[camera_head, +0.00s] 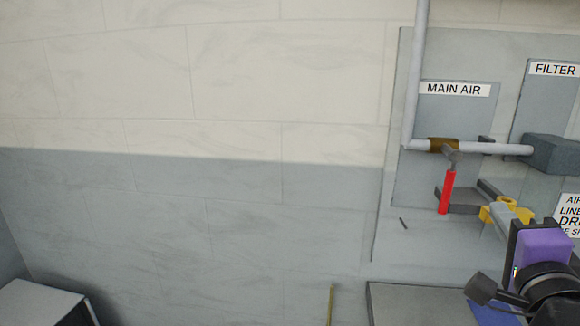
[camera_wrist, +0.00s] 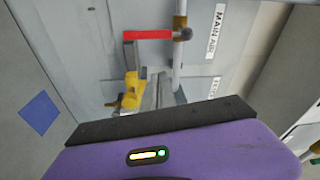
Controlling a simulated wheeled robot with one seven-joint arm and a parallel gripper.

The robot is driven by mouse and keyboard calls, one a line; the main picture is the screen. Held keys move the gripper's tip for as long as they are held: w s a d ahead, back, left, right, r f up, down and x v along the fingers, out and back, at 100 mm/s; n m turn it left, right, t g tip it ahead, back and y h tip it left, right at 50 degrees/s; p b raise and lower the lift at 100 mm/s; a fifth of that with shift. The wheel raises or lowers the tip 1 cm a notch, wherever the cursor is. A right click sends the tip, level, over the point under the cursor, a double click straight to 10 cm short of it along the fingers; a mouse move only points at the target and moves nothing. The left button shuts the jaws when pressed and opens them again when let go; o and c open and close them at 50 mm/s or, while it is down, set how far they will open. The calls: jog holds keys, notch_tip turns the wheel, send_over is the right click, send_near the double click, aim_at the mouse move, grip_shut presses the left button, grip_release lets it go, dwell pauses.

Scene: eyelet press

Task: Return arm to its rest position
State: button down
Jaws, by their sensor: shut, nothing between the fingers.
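My gripper (camera_head: 484,196) is at the lower right of the head view, in front of the wall panel, with its purple and black wrist body behind it. Its fingers also show in the wrist view (camera_wrist: 153,88), beyond the purple housing. They are shut and hold nothing. A red valve lever (camera_head: 446,192) hangs down from a brass fitting (camera_head: 442,145) on the MAIN AIR pipe. The lever also shows in the wrist view (camera_wrist: 148,34), close past the fingers. I cannot tell the exact gap between them. Yellow parts (camera_head: 504,210) show beside the fingers.
The grey wall panel (camera_head: 410,255) carries pipework and a grey FILTER block (camera_head: 552,153). A grey surface (camera_head: 415,305) lies below the panel. A grey box (camera_head: 40,303) stands at the lower left. The space before the tiled wall at the left looks clear.

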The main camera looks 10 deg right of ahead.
jog(key=s+a+f+n+t+y, duration=0.45)
jog(key=s+a+f+n, duration=0.5)
jog(key=n, duration=0.65)
jog(key=s+a+f+n+g+y, duration=0.1)
jog(key=s+a+f+n+g, duration=0.1)
jog(key=s+f, duration=0.7)
jog(key=s+a+f+n+g+y, duration=0.2)
jog(key=s+a+f+g, duration=0.3)
jog(key=s+f, duration=0.5)
jog(key=s+a, duration=0.1)
jog(key=s, duration=0.4)
jog(key=shift+f, duration=0.25)
jog(key=shift+d, duration=0.1)
